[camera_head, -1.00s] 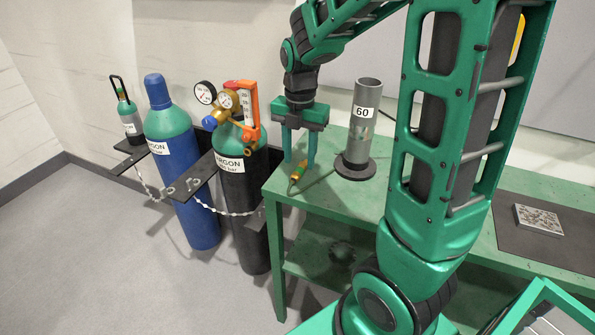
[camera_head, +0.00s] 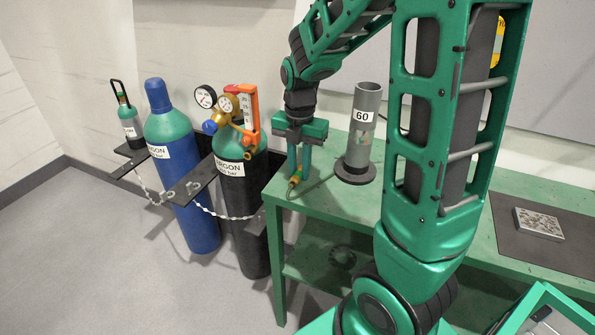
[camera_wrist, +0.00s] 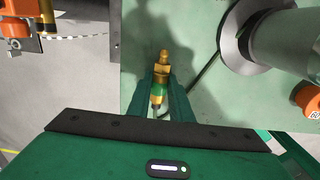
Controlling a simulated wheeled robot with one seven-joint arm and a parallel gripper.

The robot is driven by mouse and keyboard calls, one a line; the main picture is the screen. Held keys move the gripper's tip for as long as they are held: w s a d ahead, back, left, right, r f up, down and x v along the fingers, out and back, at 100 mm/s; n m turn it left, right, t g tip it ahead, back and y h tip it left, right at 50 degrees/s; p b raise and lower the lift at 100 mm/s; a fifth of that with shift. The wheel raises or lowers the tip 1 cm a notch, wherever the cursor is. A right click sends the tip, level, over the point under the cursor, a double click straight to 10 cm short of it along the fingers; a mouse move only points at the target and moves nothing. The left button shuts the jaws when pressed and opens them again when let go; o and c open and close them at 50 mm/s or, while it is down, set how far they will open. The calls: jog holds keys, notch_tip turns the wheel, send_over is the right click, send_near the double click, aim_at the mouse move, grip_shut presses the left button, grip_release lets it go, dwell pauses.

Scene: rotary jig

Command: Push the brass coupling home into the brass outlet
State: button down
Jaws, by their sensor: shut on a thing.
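The brass coupling (camera_head: 294,182) is between my gripper's fingers over the left end of the green bench. In the wrist view the coupling (camera_wrist: 161,69) shows a brass nose pointing away from my gripper and a green band. My gripper (camera_head: 295,177) is shut on it; the fingers also show in the wrist view (camera_wrist: 161,92). I cannot tell whether the coupling touches the bench. The brass regulator (camera_head: 229,103) sits atop the black argon cylinder, left of my gripper, with gauges, a blue knob and an orange part. I cannot clearly make out its outlet.
A thin dark hose (camera_wrist: 205,76) runs from the coupling across the bench (camera_head: 325,205). A grey tube labelled 60 (camera_head: 362,135) stands on a round base right of my gripper. The chained black cylinder (camera_head: 243,210) and blue cylinder (camera_head: 190,190) stand left of the bench.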

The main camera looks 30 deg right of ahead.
aim_at(297, 172)
jog(key=shift+r, duration=0.45)
jog(key=r, duration=0.2)
jog(key=a+r, duration=0.1)
jog(key=shift+s+r, duration=0.1)
jog(key=shift+r, duration=0.3)
jog(key=s+a+r, duration=0.3)
jog(key=a+r, duration=0.3)
jog(key=a, duration=0.3)
jog(key=w+a+f+t+y, duration=0.1)
jog(key=w+a+f+t, duration=0.1)
jog(key=w+f, duration=0.5)
jog(key=w+a+f+t+y, duration=0.2)
jog(key=w+a+f+t, duration=0.1)
jog(key=w+f, duration=0.4)
jog(key=shift+w+a, duration=0.3)
jog(key=shift+a, duration=0.4)
jog(key=shift+d, duration=0.15)
jog(key=shift+w+d, duration=0.5)
jog(key=shift+d, duration=0.25)
jog(key=shift+w+d, duration=0.5)
jog(key=shift+d, duration=0.3)
jog(key=shift+w+d, duration=0.5)
jog(key=shift+d, duration=0.25)
jog(key=shift+w+d+r, duration=0.1)
jog(key=shift+w+d, duration=0.4)
jog(key=shift+d, duration=0.25)
jog(key=shift+w+d, duration=0.45)
jog(key=shift+d, duration=0.3)
